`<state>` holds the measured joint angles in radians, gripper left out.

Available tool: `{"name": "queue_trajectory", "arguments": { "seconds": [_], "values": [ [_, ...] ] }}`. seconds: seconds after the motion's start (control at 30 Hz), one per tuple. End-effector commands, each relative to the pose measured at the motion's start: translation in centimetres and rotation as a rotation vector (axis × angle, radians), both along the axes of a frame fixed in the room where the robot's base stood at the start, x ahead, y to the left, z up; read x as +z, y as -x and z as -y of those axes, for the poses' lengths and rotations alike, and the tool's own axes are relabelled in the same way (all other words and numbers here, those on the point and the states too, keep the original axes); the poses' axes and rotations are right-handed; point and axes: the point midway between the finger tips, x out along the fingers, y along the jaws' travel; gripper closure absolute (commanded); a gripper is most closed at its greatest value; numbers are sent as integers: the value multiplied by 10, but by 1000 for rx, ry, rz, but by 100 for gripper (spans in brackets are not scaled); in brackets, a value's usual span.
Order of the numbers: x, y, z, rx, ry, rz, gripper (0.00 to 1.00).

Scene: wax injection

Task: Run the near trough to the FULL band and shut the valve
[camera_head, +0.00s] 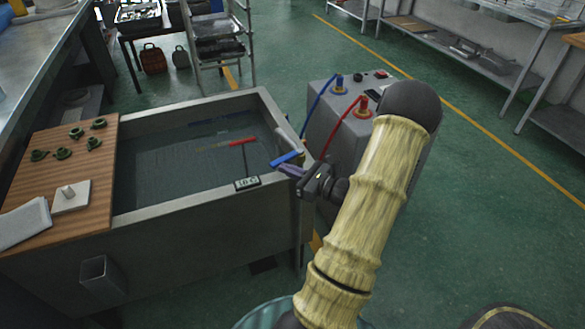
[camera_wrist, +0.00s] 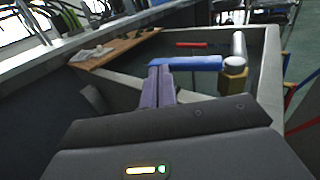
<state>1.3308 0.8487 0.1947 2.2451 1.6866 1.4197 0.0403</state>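The near trough (camera_head: 185,207) is a grey metal tank holding clear, dark water. A strip with a red part (camera_head: 241,142) and a yellowish part shows in it; I cannot read its bands. The valve has a blue lever (camera_head: 288,158), also in the wrist view (camera_wrist: 195,63), with a brass body (camera_wrist: 233,80) and a pale pipe (camera_wrist: 238,46) at the trough's right wall. My gripper (camera_head: 289,170) is at the lever's free end. In the wrist view its purple fingers (camera_wrist: 159,75) are close together, tips against or just beside the lever. Whether water is running is unclear.
A wooden board (camera_head: 75,210) with several green pieces lies across the trough's left end. A small display (camera_head: 247,183) sits on the front rim. A grey unit (camera_head: 335,115) with red and blue hoses stands right of the trough. Green floor is free further right.

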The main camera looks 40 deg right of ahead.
Motion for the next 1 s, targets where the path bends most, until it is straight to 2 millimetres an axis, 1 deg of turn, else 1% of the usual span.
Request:
{"name": "queue_trajectory", "arguments": {
  "seconds": [0.2, 0.4, 1.0],
  "values": [
    [1, -15, -6, 4, 1, 1, 100],
    [1, -22, -7, 4, 0, 0, 100],
    [0, -26, -9, 8, 1, 0, 100]
  ]
}}
